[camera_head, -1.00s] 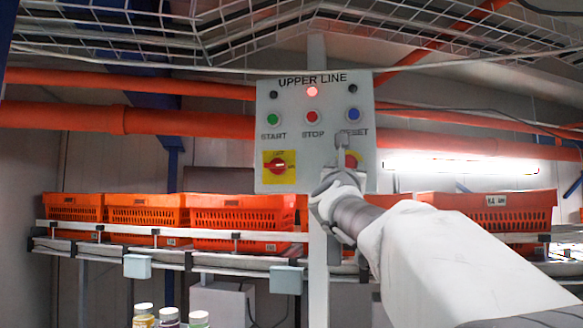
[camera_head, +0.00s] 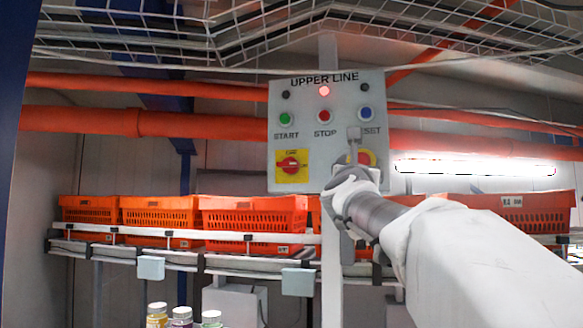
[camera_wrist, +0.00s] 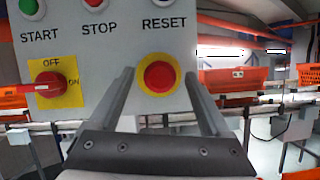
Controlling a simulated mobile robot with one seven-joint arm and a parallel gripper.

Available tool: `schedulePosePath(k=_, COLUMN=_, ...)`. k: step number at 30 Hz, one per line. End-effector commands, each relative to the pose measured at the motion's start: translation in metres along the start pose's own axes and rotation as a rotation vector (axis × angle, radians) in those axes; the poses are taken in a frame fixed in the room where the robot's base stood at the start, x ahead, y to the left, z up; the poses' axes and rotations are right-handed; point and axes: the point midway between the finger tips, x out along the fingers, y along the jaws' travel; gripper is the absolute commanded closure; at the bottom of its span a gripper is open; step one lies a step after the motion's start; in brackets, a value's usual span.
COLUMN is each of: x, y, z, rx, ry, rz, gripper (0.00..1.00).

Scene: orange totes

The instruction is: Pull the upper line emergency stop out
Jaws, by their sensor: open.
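The upper line control panel (camera_head: 312,160) is a grey plate with green, red and blue buttons and a lit red lamp (camera_head: 324,91). The emergency stop (camera_wrist: 159,77) is a red mushroom button on a yellow disc at the panel's lower right. In the head view, the emergency stop (camera_head: 364,157) is partly hidden by my gripper (camera_head: 354,140). In the wrist view, my gripper (camera_wrist: 160,85) is open, with one finger on each side of the button in the picture. I cannot tell how far the fingertips are from the panel.
A red rotary switch (camera_wrist: 48,86) on a yellow plate sits left of the emergency stop. Orange totes (camera_head: 255,218) stand on a conveyor (camera_head: 215,262) below and behind the panel. Orange pipes (camera_head: 140,122) run behind it. Several capped bottles (camera_head: 182,316) stand at the bottom.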

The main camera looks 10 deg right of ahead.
Motion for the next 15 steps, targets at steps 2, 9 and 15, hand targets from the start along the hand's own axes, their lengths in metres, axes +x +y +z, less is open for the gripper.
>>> schedulePosePath(k=2, x=-0.003, y=0.0, z=-0.001, rx=0.001, ry=0.0, rz=0.0, gripper=0.18)
schedulePosePath(k=9, x=-0.039, y=-0.001, z=-0.002, rx=0.003, ry=-0.002, rz=0.002, gripper=0.18)
schedulePosePath(k=15, x=-0.085, y=-0.001, z=-0.002, rx=0.004, ry=-0.002, rz=0.002, gripper=0.18)
